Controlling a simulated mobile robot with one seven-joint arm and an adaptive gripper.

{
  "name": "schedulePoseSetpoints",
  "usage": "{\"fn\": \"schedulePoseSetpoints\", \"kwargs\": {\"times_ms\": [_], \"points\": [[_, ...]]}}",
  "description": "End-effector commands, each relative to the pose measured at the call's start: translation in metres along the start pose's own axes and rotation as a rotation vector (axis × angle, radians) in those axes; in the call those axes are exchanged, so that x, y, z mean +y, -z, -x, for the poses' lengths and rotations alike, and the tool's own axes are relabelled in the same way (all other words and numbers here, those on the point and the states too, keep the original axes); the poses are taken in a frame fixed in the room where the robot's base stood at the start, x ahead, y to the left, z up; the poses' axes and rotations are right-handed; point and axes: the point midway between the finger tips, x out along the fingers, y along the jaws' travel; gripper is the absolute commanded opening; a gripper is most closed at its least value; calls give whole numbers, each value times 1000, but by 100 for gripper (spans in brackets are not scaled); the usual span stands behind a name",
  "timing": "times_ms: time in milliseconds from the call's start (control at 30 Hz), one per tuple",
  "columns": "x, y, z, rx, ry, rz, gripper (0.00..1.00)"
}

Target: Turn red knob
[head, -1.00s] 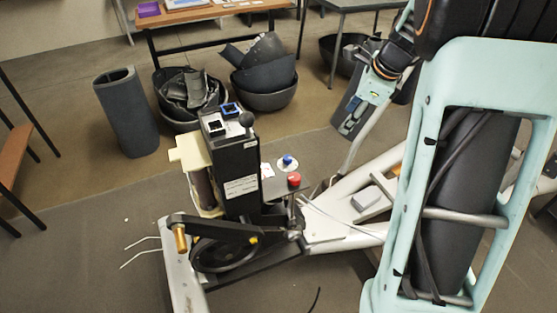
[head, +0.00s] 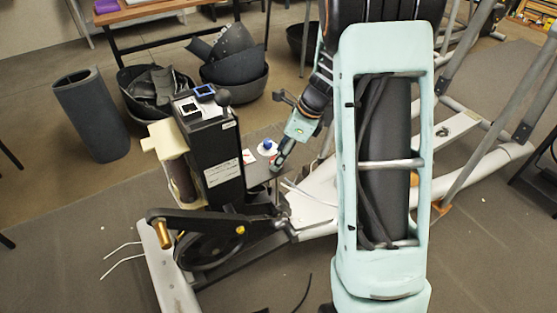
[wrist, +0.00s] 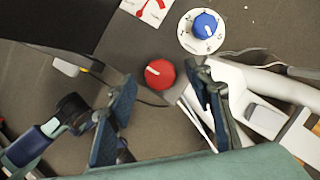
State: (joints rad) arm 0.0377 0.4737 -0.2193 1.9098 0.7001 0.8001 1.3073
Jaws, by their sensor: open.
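The red knob (wrist: 160,74) has a pale pointer mark and stands on a grey plate. In the wrist view it lies between and beyond the fingertips of my open gripper (wrist: 161,80). The gripper is empty, and contact with the knob cannot be told. In the head view my gripper (head: 280,158) hangs over the plate beside the black box, and its fingers hide most or all of the red knob. The blue knob (wrist: 204,26) sits on a white dial just past the red one, and also shows in the head view (head: 268,146).
The tall black box (head: 215,165) stands left of the knobs. The crank arm and pulley (head: 205,245) are in front of it, and white frame rails (wrist: 270,85) run to the right. Bins with dark parts (head: 155,95) stand behind on open floor.

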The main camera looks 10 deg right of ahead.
Motion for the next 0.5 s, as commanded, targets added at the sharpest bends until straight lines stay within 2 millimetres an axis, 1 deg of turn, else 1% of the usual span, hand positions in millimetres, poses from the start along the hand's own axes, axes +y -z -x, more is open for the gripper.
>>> {"fn": "schedulePoseSetpoints", "kwargs": {"times_ms": [33, 133, 433, 467, 500], "points": [[0, 0, -7, 0, -1, 0, 47], [0, 0, -12, 0, 1, 0, 47], [0, 0, -13, 0, 2, 0, 47], [0, 0, -13, 0, 2, 0, 45], [0, 0, -13, 0, 2, 0, 40]]}}
